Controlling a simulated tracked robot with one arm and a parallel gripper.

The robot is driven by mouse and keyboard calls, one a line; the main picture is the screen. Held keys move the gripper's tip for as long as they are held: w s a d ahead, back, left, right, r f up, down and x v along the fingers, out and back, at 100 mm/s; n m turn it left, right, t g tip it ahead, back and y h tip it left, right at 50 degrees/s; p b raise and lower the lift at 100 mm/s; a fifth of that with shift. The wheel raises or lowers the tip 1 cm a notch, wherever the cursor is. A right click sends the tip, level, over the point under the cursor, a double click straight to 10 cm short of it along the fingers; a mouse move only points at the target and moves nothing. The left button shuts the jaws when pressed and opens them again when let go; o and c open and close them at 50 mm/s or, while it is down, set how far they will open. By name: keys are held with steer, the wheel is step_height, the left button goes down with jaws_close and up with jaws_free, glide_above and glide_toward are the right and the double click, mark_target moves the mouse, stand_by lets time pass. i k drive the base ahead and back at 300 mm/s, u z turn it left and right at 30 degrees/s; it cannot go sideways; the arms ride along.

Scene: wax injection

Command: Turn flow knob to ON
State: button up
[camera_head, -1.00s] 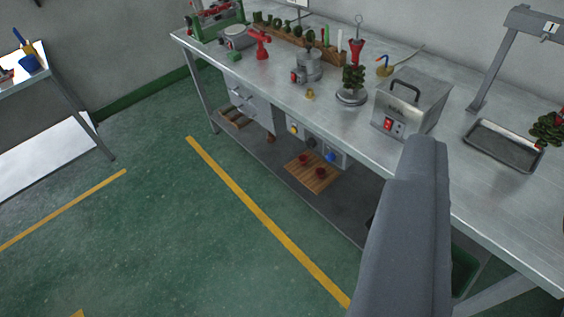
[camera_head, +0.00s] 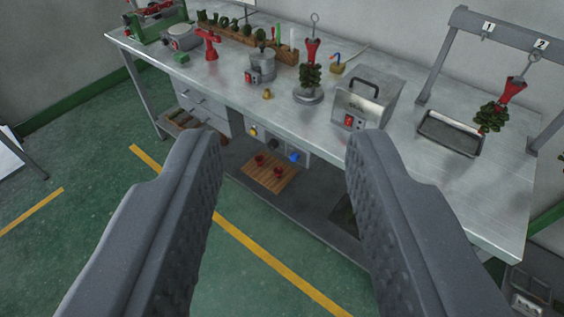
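A control panel (camera_head: 309,158) is set under the front edge of the metal workbench. It carries a yellow knob (camera_head: 253,131), a black knob (camera_head: 273,144) and a blue knob (camera_head: 294,156) in a slanting row. Any labels are too small to read, so I cannot tell which is the flow knob or how it is set. My gripper (camera_head: 285,150) is open and empty. Its two dark grey fingers stand wide apart in the foreground, with the panel seen between them, well beyond the fingertips. The fingers touch nothing.
A wooden board (camera_head: 268,178) lies on the lower shelf. The green floor in front is clear.

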mark_target(294, 157)
steer(key=i, duration=0.95)
steer(key=z, duration=0.05)
